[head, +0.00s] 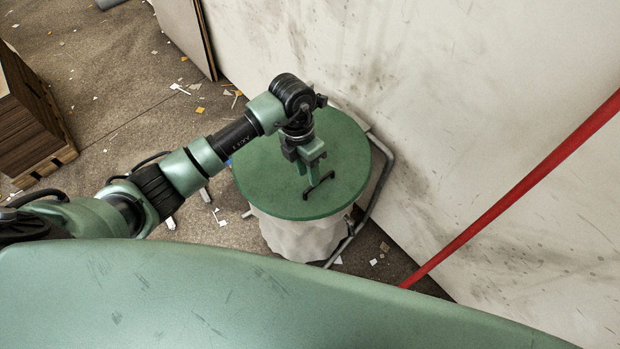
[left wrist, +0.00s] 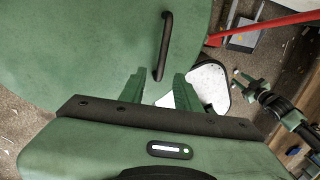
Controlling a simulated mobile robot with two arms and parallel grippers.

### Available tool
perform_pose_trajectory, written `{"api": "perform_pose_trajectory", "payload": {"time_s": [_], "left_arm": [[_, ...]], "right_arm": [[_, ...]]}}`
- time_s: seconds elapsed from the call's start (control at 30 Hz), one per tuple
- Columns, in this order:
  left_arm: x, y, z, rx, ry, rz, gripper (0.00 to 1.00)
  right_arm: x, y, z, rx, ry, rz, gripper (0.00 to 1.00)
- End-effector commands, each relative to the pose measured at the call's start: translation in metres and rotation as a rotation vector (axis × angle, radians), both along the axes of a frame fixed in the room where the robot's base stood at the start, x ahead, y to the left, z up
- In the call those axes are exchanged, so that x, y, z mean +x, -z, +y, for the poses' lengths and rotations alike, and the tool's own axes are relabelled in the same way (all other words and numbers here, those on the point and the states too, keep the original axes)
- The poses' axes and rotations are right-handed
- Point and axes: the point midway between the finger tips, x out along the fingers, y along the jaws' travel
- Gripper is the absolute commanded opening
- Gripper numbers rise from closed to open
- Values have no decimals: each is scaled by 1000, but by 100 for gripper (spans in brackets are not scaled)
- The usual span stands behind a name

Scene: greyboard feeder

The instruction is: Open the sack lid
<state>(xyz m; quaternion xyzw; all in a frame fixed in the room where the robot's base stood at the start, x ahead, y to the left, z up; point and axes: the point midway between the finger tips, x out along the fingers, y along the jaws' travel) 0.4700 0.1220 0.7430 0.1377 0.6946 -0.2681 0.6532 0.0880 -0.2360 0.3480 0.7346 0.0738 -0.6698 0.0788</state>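The round green lid (head: 262,172) lies flat on the pale sack (head: 295,234) and appears closed. A black bar handle (head: 318,187) stands on the lid. My left gripper (head: 312,181) points down at the lid, over or close to the handle. In the left wrist view the lid (left wrist: 70,55) fills the left side. The handle (left wrist: 165,45) runs lengthwise, its lower end between my spread fingertips (left wrist: 159,74). The fingers are apart with nothing gripped; contact with the handle is unclear. What looks like my right gripper (left wrist: 241,79) shows small at the right.
A grey tube frame (head: 377,190) stands around the sack's right side, close to the stained pale wall (head: 450,110). A red pole (head: 510,200) slants across the right. A brown stack (head: 28,120) stands on a pallet at left. Scraps litter the brown floor.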

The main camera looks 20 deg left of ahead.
Motion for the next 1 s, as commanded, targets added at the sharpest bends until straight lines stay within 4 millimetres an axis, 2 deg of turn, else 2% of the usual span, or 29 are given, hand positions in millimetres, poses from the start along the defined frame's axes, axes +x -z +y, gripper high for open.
{"api": "perform_pose_trajectory", "payload": {"time_s": [0.1, 0.23, 0.57, 0.6, 0.7, 1.0], "left_arm": [[-3, 18, -4, -2, -1, 3, 32], [-4, 31, -6, -3, 0, 2, 32], [-4, 38, -7, -3, 0, -2, 32], [-4, 37, -7, -3, 0, -2, 30], [-4, 37, -7, -3, 0, -2, 2], [-4, 37, -7, -3, 0, -2, 0]], "right_arm": [[0, -2, 0, 0, 0, 0, 36], [0, -2, 1, 1, 0, 0, 36], [0, -2, 1, 1, 1, 0, 36], [0, -2, 1, 2, 1, 0, 36], [0, -2, 2, 2, 1, 0, 36], [0, -2, 1, 2, 1, 0, 36]]}}
